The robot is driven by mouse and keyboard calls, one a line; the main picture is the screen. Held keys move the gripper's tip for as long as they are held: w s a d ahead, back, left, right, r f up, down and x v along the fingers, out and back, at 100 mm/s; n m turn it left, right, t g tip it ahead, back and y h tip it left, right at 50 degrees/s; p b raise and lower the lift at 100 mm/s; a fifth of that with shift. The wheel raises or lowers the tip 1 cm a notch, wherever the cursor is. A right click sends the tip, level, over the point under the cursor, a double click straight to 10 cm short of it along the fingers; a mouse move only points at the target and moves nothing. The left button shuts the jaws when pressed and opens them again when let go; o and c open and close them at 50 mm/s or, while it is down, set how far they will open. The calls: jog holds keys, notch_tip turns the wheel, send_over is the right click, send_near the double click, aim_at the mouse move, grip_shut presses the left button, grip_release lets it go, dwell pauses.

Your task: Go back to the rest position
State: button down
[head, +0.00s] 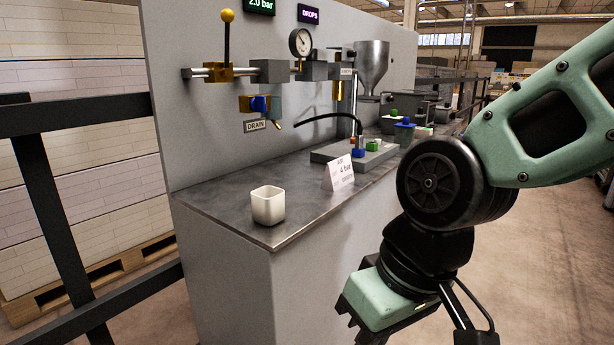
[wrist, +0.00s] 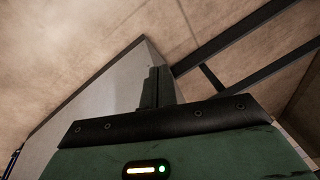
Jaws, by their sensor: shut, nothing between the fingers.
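My gripper hangs low in front of the grey cabinet, to the right of its near corner in the head view. In the wrist view its two dark fingers (wrist: 156,88) are together with nothing between them. In the head view the green gripper body (head: 385,300) shows at the bottom, and the fingers are hard to make out. My arm comes in from the right side and bends downward. The gripper is below the level of the worktop (head: 225,205) and touches nothing that I can see.
A white cup (head: 268,205) stands near the worktop's front corner, beside a folded card (head: 338,174). Valves, a gauge (head: 300,42) and a funnel (head: 371,65) are at the back panel. A dark railing (head: 50,200) and stacked reams (head: 85,150) are left. Floor at right is clear.

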jog(key=s+d+f+n+h, duration=0.2)
jog(key=s+d+f+h, duration=0.1)
jog(key=s+d, duration=0.45)
notch_tip(320, 180, up, 23)
jog(key=w+p, duration=0.1)
jog(key=p, duration=2.3)
jog(key=shift+w+r+m+g+y, duration=0.2)
jog(key=shift+m+g+y, duration=0.1)
